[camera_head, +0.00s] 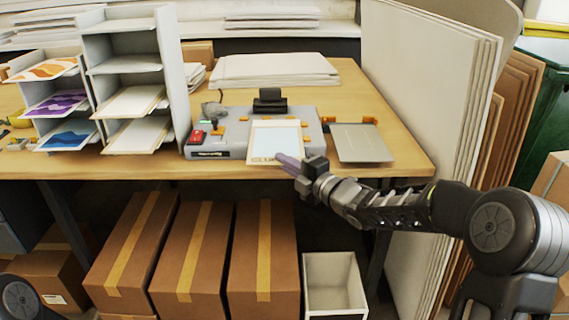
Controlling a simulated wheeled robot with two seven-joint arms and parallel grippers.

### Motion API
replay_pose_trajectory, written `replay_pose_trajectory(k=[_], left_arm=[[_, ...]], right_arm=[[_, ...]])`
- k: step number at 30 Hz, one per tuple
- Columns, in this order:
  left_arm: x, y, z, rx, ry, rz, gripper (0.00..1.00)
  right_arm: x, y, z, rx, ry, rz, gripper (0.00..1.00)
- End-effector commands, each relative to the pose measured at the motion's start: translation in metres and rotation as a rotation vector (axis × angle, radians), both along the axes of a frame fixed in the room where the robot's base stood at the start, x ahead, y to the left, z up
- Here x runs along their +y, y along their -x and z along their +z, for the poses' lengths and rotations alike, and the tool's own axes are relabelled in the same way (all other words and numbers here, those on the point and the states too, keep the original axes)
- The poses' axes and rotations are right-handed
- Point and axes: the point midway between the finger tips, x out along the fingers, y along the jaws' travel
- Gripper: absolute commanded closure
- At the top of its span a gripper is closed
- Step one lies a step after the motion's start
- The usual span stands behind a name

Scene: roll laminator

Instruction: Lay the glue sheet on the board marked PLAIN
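The glue sheet (274,139) is pale blue with a cream border and lettering that reads like GLUE along its near edge. It is in front of the laminator's middle, and its near edge hangs past the machine's front. My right gripper (288,162) has its purple fingers closed at the sheet's near right corner and appears to hold it. No board with a readable PLAIN mark shows. Pale boards lie in the taller rack, on its middle shelf (134,101) and lower shelf (138,136). My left gripper is out of view.
The grey laminator (222,147) sits on the wooden table (408,160), with a grey plate (362,143) at its right. A rack with coloured prints (57,103) stands at the left. White sheets (275,68) are stacked behind. Tall panels (425,110) stand at the right.

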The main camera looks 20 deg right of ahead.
Motion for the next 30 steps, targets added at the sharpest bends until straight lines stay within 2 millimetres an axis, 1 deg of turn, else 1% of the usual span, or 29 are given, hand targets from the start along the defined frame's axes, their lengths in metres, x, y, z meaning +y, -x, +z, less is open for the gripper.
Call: replay_pose_trajectory(k=[11, 12, 21, 30], left_arm=[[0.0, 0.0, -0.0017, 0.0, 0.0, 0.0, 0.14], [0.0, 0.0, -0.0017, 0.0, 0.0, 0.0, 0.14], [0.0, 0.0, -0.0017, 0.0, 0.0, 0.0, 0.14], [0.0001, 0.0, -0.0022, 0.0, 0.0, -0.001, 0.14]], right_arm=[[0.0, 0.0, 0.0002, -0.001, 0.0, 0.0, 1.0], [0.0, 0.0, 0.0002, -0.001, 0.0, 0.0, 0.96], [0.0001, 0.0, -0.0002, 0.0, 0.001, 0.0, 0.72], [-0.0011, 0.0018, -0.0007, 0.0, 0.001, -0.001, 0.72]])
